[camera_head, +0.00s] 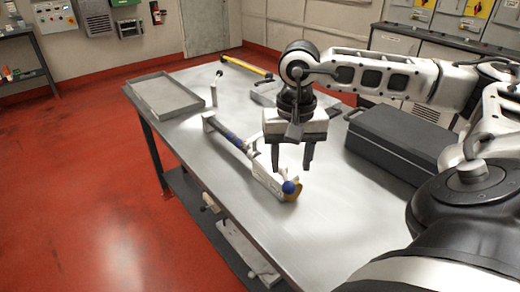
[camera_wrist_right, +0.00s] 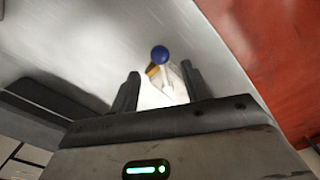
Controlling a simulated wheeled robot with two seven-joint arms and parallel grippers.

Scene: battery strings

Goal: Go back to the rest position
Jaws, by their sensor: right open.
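My right gripper (camera_head: 292,158) hangs over the steel table with its two dark fingers apart and nothing between them. In the right wrist view the open fingers (camera_wrist_right: 161,88) frame a blue ball-shaped end (camera_wrist_right: 160,54) of a white device beyond them. My left gripper is not in view.
The table (camera_head: 333,230) has a grey tray (camera_head: 165,96) at its far left. A yellow-handled bar (camera_head: 247,66) lies at the back. A dark closed case (camera_head: 403,143) sits on the right. The front of the table is bare.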

